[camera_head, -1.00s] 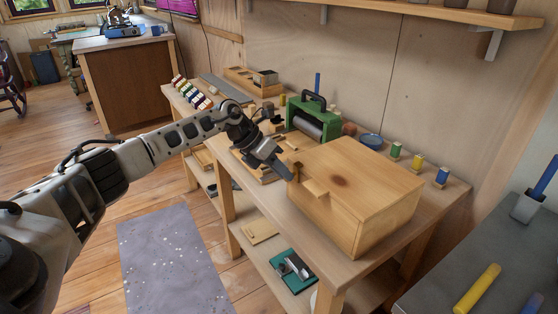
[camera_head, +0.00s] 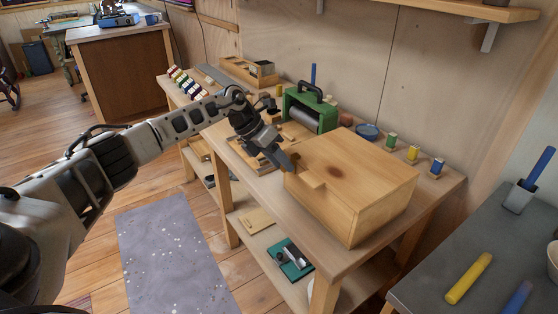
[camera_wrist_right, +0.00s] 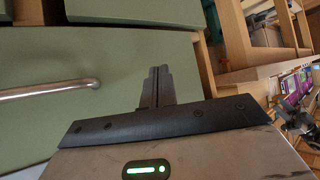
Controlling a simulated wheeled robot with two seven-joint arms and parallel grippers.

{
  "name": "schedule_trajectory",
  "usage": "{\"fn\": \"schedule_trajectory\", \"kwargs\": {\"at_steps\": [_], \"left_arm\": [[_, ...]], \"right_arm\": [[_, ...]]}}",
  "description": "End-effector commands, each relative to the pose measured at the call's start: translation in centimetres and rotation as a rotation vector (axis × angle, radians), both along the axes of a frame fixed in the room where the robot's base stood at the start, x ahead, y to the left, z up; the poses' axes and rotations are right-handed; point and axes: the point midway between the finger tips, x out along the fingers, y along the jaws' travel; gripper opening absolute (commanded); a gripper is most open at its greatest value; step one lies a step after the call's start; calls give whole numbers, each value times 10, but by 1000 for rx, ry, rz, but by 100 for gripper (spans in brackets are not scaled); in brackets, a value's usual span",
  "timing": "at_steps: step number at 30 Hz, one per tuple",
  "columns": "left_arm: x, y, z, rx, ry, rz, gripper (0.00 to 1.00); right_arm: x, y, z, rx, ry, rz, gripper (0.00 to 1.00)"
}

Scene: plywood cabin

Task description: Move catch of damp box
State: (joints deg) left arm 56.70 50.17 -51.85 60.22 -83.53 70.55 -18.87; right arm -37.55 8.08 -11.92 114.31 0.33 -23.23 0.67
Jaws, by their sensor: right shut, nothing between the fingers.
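The damp box (camera_head: 352,185) is a closed plywood box with a dark knot on its lid, standing on the wooden bench. A small wooden catch (camera_head: 312,179) juts out at the top of its front side. My left gripper (camera_head: 287,165) is at the box's left corner, close beside the catch. I cannot tell whether it touches the box or whether its jaws are open. In the right wrist view, my right gripper (camera_wrist_right: 156,87) is shut and empty in front of a green panel.
A grey table (camera_head: 430,270) holding a yellow stick (camera_head: 469,278) is at the right. The right wrist view shows a metal bar handle (camera_wrist_right: 50,88) on the green panel.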

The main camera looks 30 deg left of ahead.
Motion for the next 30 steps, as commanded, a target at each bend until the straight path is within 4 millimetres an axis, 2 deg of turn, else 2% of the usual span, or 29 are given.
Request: {"fn": "schedule_trajectory", "kwargs": {"at_steps": [8,11,24,30], "left_arm": [[-3,6,8,0,-2,0,40],[-8,15,22,2,-4,1,40],[-38,63,106,0,-4,2,40],[-45,75,126,1,-1,1,40]], "right_arm": [[0,0,-3,1,1,-1,0],[0,0,-6,0,3,-1,0],[3,4,-7,11,-12,4,0],[3,4,-6,12,-15,6,0]]}}
